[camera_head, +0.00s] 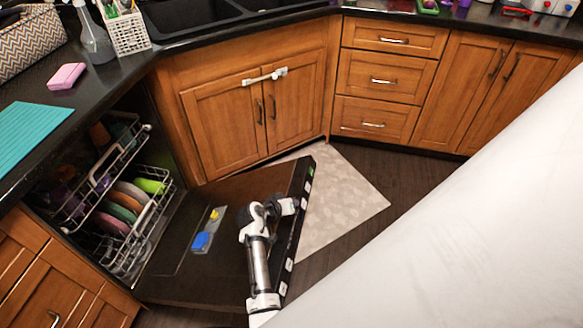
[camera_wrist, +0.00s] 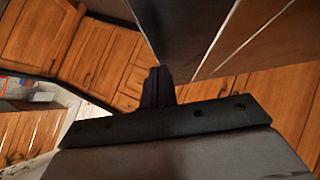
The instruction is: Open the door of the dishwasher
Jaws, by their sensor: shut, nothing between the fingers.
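The dishwasher door (camera_head: 223,196) is swung down and lies open, close to level, in front of the dishwasher at the left. Its dark inner face shows, with a blue and yellow detergent compartment. The rack (camera_head: 150,215) stands in the opening with colored plates. My arm reaches over the door's outer part, close to its control-strip edge. My gripper (camera_wrist: 157,75) is shut and empty in the wrist view. In the head view its fingers are hard to make out, and I cannot tell whether they touch the door.
Wooden cabinets (camera_head: 225,125) with a white latch across two doors stand behind the open door. Drawers (camera_head: 383,82) are to their right. A pale mat (camera_head: 345,195) lies on the dark floor beyond the door edge. A large white surface covers the lower right.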

